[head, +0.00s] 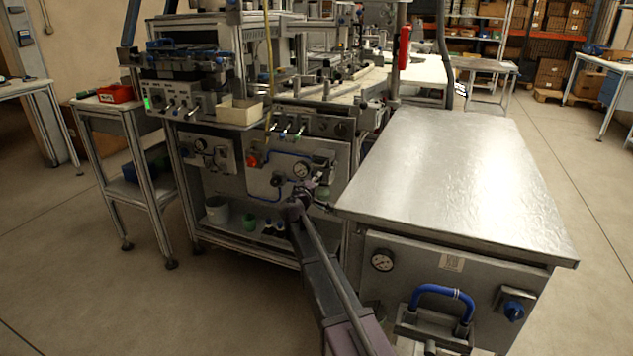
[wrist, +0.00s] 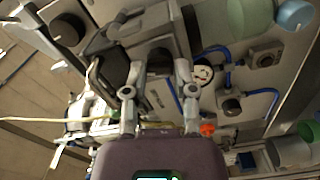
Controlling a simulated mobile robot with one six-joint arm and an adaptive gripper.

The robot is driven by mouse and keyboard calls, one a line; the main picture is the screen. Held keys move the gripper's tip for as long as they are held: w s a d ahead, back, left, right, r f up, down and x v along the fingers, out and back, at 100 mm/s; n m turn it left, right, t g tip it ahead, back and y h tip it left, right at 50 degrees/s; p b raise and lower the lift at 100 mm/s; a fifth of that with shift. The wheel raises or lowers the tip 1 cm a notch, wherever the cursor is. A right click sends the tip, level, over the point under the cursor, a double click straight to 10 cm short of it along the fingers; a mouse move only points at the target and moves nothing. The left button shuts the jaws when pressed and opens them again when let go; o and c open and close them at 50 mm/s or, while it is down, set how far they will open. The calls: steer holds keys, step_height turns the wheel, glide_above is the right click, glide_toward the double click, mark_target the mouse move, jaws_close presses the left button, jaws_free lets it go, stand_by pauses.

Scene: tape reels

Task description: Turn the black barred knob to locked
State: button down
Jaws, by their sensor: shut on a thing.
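My gripper (head: 318,188) reaches the front panel of the workbench, just left of the metal-topped cabinet. In the wrist view my gripper (wrist: 158,82) has its two fingers closed on either side of a dark piece, which I take to be the black barred knob (wrist: 159,62). The fingers and the wrist cover much of the knob, so its bar angle and any locked mark cannot be read. In the head view the knob is not clearly distinguishable behind my gripper.
A pressure gauge (head: 300,170) with blue hoses and a red button (head: 253,161) sit left of my gripper. The metal cabinet top (head: 450,165) is close on the right. Below it are a blue handle (head: 441,292) and a blue knob (head: 514,310). Open floor lies at left.

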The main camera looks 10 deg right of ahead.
steer(key=shift+w+a+n, duration=0.1)
steer(key=shift+n, duration=1.6)
steer(key=shift+c, duration=2.2)
jaws_free()
steer(key=v, duration=1.2)
